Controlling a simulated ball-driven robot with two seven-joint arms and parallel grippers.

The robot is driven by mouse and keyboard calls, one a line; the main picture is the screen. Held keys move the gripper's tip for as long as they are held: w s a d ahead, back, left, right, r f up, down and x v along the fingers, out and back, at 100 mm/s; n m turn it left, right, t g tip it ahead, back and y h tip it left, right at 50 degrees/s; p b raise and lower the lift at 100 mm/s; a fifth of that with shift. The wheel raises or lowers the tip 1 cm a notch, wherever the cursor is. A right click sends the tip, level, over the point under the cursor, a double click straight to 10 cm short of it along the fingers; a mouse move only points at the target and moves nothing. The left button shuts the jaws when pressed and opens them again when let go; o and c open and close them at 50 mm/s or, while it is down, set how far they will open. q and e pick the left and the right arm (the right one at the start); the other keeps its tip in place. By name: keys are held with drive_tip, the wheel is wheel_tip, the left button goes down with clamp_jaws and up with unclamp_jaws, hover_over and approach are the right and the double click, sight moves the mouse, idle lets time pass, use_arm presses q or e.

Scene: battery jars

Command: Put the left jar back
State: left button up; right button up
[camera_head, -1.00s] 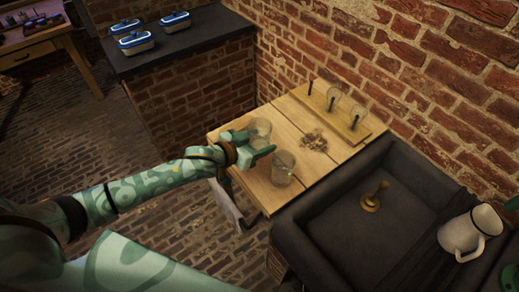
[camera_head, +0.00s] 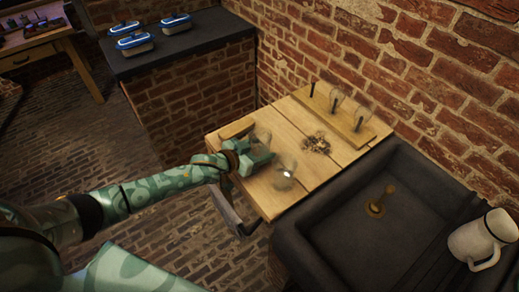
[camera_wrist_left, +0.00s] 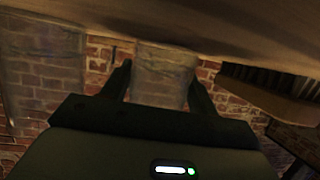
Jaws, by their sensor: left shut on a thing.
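My left gripper (camera_head: 260,157) is at the left part of the wooden table (camera_head: 270,200), shut on a clear glass jar (camera_head: 263,138). The jar is partly hidden behind the gripper in the head view. In the left wrist view, the jar (camera_wrist_left: 162,75) sits between the two fingers (camera_wrist_left: 160,85). A second clear jar (camera_head: 284,174) stands on the table just right of the gripper. It also shows at the left of the wrist view (camera_wrist_left: 40,65). I cannot tell whether the held jar touches the table. My right gripper is out of view.
A wooden peg rack (camera_head: 345,122) with glass jars over its pegs stands at the table's back right. A small pile of debris (camera_head: 316,145) lies mid-table. A dark sink (camera_head: 350,215) adjoins on the right, with a white pitcher (camera_head: 477,238) at its edge.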

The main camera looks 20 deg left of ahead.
use_arm(q)
drive_tip(key=o, duration=1.1)
drive_tip(key=shift+f, duration=0.1)
drive_tip(key=shift+o, duration=0.2)
drive_tip(key=shift+s+a+r, duration=0.1)
drive_tip(key=shift+s+r, duration=0.05)
drive_tip(key=shift+r, duration=0.1)
drive_tip(key=p+v, duration=0.3)
drive_tip(key=v, duration=0.8)
drive_tip(key=shift+s, duration=0.3)
drive_tip(key=shift+a, duration=0.1)
